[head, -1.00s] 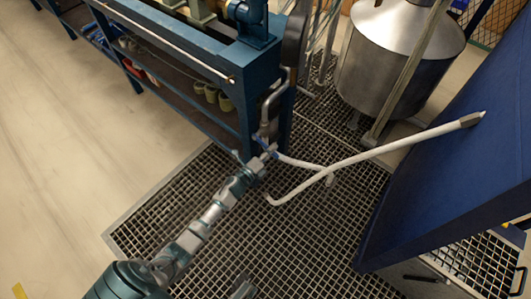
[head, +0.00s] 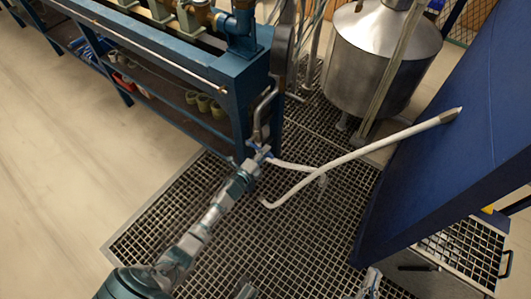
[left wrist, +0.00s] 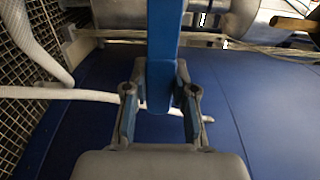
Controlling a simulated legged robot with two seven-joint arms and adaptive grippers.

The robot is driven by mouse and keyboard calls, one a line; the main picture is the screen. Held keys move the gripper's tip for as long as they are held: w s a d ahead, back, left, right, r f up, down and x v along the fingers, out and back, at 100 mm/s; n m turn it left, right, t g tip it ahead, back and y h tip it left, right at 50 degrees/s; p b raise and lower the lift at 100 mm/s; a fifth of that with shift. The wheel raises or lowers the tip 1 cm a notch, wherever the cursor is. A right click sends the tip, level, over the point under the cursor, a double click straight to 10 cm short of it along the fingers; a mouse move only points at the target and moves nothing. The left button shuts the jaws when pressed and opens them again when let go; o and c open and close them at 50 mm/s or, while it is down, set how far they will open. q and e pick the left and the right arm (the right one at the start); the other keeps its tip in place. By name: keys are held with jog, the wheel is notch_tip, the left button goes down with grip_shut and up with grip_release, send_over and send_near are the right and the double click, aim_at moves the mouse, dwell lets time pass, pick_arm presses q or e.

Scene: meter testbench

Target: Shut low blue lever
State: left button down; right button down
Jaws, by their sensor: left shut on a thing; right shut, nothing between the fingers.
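The low blue lever (left wrist: 163,40) is a flat blue bar that fills the top middle of the left wrist view. Its rounded lower end sits between the two fingers of my left gripper (left wrist: 161,100), which is shut on it. In the head view my left gripper (head: 256,160) is at the pipe by the bench's near corner leg. There the lever is small and mostly hidden by the gripper. My right gripper (head: 370,283) shows only in part at the bottom edge of the head view, shut and empty, away from the lever.
A white pipe (head: 350,157) crosses the floor grating (head: 285,240) to a blue panel (head: 440,150) on the right. The blue bench (head: 190,50) with shelves stands at upper left. A steel tank (head: 375,60) stands behind. The grating in front is mostly open.

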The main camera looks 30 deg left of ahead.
pick_arm(q)
jog(key=c, duration=1)
grip_release()
jog(key=shift+w+a+r, duration=0.1)
jog(key=shift+a+r, duration=0.05)
jog(key=shift+a, duration=0.3)
jog(key=shift+o, duration=0.4)
jog(key=shift+f, duration=0.2)
jog(key=s+a, duration=0.1)
jog(key=s, duration=1.1)
